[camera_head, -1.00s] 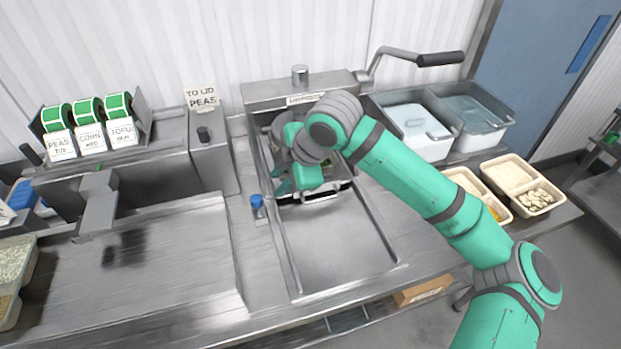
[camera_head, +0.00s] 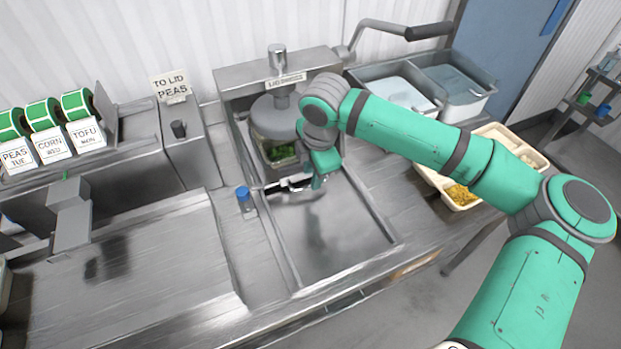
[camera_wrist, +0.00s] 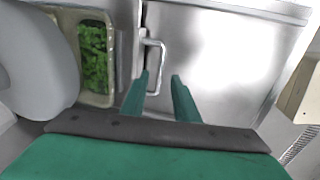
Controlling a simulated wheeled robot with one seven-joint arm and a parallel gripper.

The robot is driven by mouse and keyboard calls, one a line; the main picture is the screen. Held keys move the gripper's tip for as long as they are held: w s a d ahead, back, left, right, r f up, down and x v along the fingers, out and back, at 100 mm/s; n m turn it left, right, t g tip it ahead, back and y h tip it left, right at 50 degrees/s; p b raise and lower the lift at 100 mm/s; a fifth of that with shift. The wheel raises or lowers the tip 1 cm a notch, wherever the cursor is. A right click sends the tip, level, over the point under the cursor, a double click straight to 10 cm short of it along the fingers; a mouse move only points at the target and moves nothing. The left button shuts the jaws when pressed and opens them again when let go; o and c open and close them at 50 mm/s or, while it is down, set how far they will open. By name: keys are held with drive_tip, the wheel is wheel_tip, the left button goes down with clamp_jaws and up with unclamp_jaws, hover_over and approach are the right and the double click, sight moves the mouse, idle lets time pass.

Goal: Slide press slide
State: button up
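The lid press (camera_head: 285,82) stands at the back of the counter, with a round grey press head (camera_head: 273,115). A container of green food (camera_head: 283,158) sits beneath the head. It also shows at the upper left of the wrist view (camera_wrist: 110,60). A metal slide (camera_head: 330,232) runs forward from the press. Its bar handle (camera_wrist: 162,65) shows just beyond my fingers. My gripper (camera_wrist: 160,98) is open, its green fingers apart, with the handle's near end around the gap between them. I cannot tell whether they touch it. My arm partly hides the gripper in the head view.
A blue-capped item (camera_head: 244,197) stands left of the slide. Label rolls (camera_head: 45,115) and a "TO LID PEAS" sign (camera_head: 170,87) are at left. Pans (camera_head: 400,92) and a food tray (camera_head: 458,197) lie right.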

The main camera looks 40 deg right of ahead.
drive_tip(key=shift+w+f, duration=0.15)
drive_tip(key=shift+f, duration=0.6)
drive_tip(key=shift+w+f, duration=0.1)
drive_tip(key=shift+f, duration=0.6)
clamp_jaws()
